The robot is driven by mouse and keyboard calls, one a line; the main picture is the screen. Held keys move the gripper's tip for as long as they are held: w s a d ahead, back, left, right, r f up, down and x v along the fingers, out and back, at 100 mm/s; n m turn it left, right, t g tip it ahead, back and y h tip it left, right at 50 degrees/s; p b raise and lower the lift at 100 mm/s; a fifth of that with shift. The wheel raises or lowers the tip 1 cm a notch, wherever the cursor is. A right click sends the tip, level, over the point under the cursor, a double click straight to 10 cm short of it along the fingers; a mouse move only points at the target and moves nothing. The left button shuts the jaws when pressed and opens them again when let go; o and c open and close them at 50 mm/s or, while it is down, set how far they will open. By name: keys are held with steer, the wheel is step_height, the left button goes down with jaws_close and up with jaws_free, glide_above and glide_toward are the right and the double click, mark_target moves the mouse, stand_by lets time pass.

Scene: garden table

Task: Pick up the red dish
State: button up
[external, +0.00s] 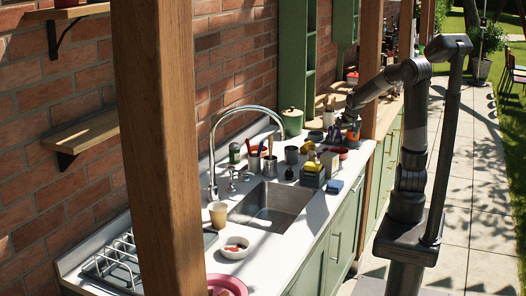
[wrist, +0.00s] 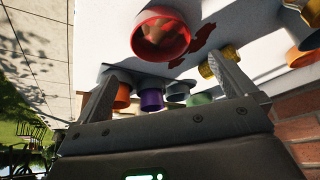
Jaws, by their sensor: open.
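The red dish (wrist: 160,36) is round and shallow. In the wrist view it sits on the white counter near the top centre, beyond my fingertips, and is not between them. In the external view a small red rim (external: 341,153) shows on the counter just below my gripper, partly hidden by other items. My gripper (wrist: 162,72) is open, its two fingers spread wide. In the external view my gripper (external: 349,122) is over the far end of the counter, and its fingers are too small to make out.
Orange, purple and green containers (wrist: 152,101) stand close to my fingers, and a yellow one (wrist: 222,60) is beside the right finger. A sink (external: 270,203), a caddy with sponges (external: 312,177) and a paper cup (external: 217,214) stand nearer the camera. A wooden post (external: 160,150) blocks part of the external view.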

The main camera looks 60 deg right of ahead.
mark_target(339, 149)
steer(key=shift+x, duration=4.8)
steer(key=shift+s+a, duration=0.1)
steer(key=c, duration=0.8)
steer(key=shift+r, duration=0.1)
